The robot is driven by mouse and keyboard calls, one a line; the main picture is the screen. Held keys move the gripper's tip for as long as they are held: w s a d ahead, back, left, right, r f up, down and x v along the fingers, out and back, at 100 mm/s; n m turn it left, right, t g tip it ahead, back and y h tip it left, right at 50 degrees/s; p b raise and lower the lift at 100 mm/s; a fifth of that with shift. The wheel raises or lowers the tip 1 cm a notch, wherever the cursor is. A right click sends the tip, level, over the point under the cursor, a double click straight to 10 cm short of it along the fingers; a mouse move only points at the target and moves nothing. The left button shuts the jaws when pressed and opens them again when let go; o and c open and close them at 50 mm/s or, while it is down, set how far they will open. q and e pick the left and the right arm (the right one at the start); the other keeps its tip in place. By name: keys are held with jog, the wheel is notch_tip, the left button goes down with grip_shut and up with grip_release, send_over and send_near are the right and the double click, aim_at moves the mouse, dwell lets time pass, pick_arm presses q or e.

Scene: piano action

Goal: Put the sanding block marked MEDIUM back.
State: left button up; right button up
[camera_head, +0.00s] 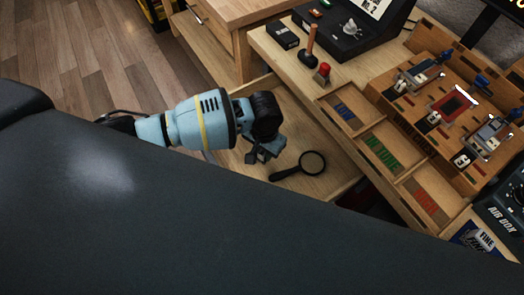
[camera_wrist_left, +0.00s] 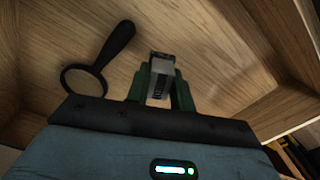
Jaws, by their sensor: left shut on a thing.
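My left gripper (camera_head: 262,154) is low over an open wooden drawer (camera_head: 325,185). In the left wrist view, the gripper (camera_wrist_left: 160,88) is shut on a small grey block (camera_wrist_left: 161,68) with a dark marked face, held between its green fingers. I cannot read the marking, so I cannot tell if it says MEDIUM. In the head view the block is mostly hidden by the gripper. My right gripper is not in view.
A black magnifying glass (camera_head: 303,169) lies in the drawer beside the gripper; it also shows in the left wrist view (camera_wrist_left: 98,62). The bench above holds compartment trays (camera_head: 383,150), a red-topped piece (camera_head: 322,73) and an air box (camera_head: 505,208). The drawer floor is otherwise mostly bare.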

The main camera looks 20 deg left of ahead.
aim_at(262, 153)
pick_arm(q)
jog(key=shift+w+a, duration=0.3)
jog(key=shift+w, duration=0.05)
jog(key=f, duration=0.3)
jog(key=shift+w+a+f+b, duration=0.1)
jog(key=shift+w+a+b, duration=0.15)
jog(key=shift+b, duration=0.1)
jog(key=shift+f, duration=0.15)
jog(key=shift+f, duration=0.1)
jog(key=shift+f, duration=0.1)
jog(key=o, duration=1)
jog(key=shift+c, duration=0.2)
